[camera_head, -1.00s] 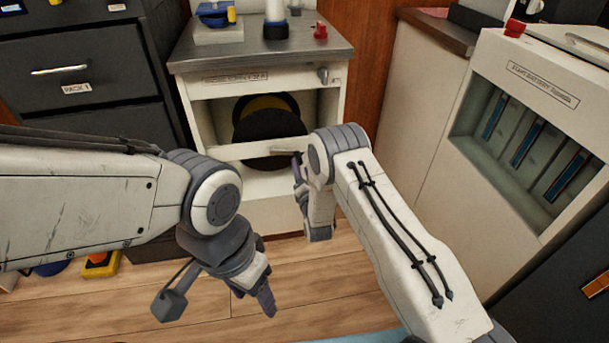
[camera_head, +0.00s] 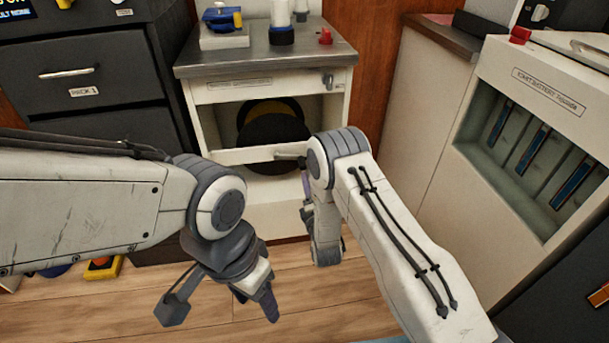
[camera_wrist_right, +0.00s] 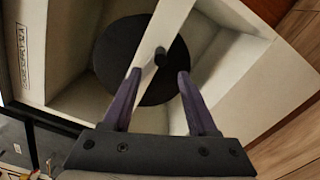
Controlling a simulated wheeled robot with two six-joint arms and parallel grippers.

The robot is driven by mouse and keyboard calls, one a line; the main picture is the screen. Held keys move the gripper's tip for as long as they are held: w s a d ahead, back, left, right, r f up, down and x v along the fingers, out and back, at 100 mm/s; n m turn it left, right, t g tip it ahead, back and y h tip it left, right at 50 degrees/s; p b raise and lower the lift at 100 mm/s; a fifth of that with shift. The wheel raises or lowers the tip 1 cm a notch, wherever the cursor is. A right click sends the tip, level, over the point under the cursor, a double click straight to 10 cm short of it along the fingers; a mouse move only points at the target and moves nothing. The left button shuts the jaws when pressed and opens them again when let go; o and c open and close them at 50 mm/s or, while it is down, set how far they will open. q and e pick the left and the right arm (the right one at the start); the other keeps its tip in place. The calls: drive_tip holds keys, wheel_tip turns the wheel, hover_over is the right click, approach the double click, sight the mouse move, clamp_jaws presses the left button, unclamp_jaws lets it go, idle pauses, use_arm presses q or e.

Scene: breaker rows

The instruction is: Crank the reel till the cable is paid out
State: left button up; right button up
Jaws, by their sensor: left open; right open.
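The reel is a large black disc (camera_head: 272,143) with a yellow part behind it, inside the open bay of a white cabinet (camera_head: 263,212). A pale bar (camera_head: 243,155) crosses the bay in front of it. A short grey handle (camera_head: 291,149) sits near the bar's right end; a dark round knob (camera_wrist_right: 161,56) shows before the disc in the right wrist view. My right gripper (camera_wrist_right: 157,72) is open, its purple fingers pointing toward the disc, the knob just beyond and between their tips. In the head view my right arm hides most of it. My left gripper (camera_head: 222,308) is open and empty above the floor.
A grey drawer unit (camera_head: 85,85) stands to the left. A white battery cabinet (camera_head: 545,95) with blue-striped slots stands at right. Blue and red items, including a red knob (camera_head: 325,36), sit on the worktop (camera_head: 262,62).

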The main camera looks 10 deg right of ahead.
sight(303, 168)
drive_tip(key=w+m+b, duration=0.3)
drive_tip(key=m+b, duration=0.1)
drive_tip(key=m, duration=0.4)
drive_tip(key=w+m+b, duration=0.3)
drive_tip(key=m, duration=0.5)
drive_tip(key=w+a+m+b, duration=0.1)
drive_tip(key=m+b, duration=0.3)
drive_tip(key=m, duration=0.4)
drive_tip(key=shift+w+f+m+b, duration=0.25)
drive_tip(key=shift+w+m+b, duration=0.05)
drive_tip(key=shift+w, duration=0.6)
drive_tip(key=shift+w+r, duration=0.1)
drive_tip(key=shift+w, duration=0.6)
clamp_jaws()
